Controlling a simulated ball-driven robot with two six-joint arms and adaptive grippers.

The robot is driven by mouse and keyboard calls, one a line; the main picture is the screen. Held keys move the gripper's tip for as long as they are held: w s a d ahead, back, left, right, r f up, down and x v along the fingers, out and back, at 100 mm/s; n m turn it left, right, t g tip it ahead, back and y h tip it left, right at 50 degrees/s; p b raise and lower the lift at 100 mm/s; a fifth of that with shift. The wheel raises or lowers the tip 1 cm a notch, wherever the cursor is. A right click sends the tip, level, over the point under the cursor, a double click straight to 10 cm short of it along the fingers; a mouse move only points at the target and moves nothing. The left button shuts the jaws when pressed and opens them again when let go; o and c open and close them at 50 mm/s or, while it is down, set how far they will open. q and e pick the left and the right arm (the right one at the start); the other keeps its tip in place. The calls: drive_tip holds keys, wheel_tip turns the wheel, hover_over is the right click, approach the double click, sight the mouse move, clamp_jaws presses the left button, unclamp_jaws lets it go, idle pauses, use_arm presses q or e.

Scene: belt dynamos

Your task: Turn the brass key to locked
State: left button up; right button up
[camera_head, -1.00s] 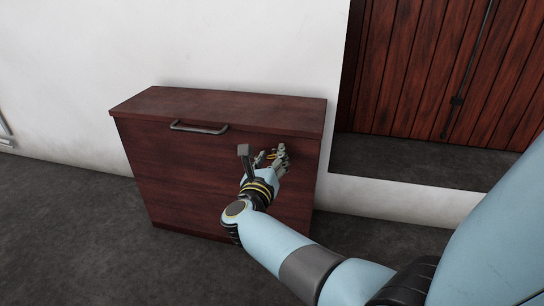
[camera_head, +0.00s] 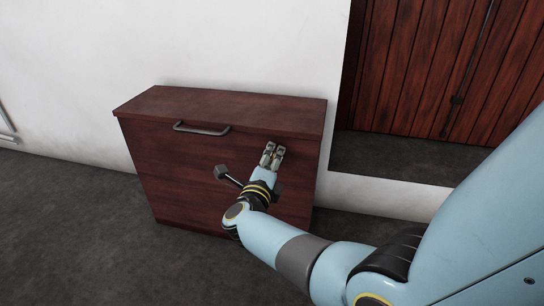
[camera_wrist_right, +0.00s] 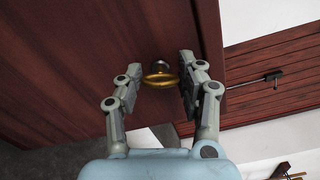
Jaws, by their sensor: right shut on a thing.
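The brass key (camera_wrist_right: 160,78) sits in the dark wood front of the cabinet, near its upper right. It shows in the right wrist view as a gold bow between my right fingers. My right gripper (camera_head: 272,155) is at the cabinet front, and it also shows in the right wrist view (camera_wrist_right: 160,86). In the head view the fingers hide the key. My left gripper is not in view.
The cabinet (camera_head: 170,165) stands against a white wall and has a grey bar handle (camera_head: 201,129) left of my right gripper. A plank wood door (camera_head: 430,70) with a long dark rod is behind at right. The grey floor at left is clear.

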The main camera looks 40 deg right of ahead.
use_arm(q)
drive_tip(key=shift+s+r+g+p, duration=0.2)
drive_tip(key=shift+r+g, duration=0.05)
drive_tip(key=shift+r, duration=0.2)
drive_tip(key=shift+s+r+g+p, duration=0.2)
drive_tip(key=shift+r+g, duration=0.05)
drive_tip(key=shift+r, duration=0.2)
use_arm(e)
drive_tip(key=shift+a+n, duration=0.1)
drive_tip(key=shift+n, duration=1.6)
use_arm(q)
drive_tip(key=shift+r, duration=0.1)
use_arm(e)
drive_tip(key=shift+f+n, duration=0.1)
drive_tip(key=shift+n, duration=0.2)
drive_tip(key=o, duration=1.2)
drive_tip(key=shift+c, duration=0.2)
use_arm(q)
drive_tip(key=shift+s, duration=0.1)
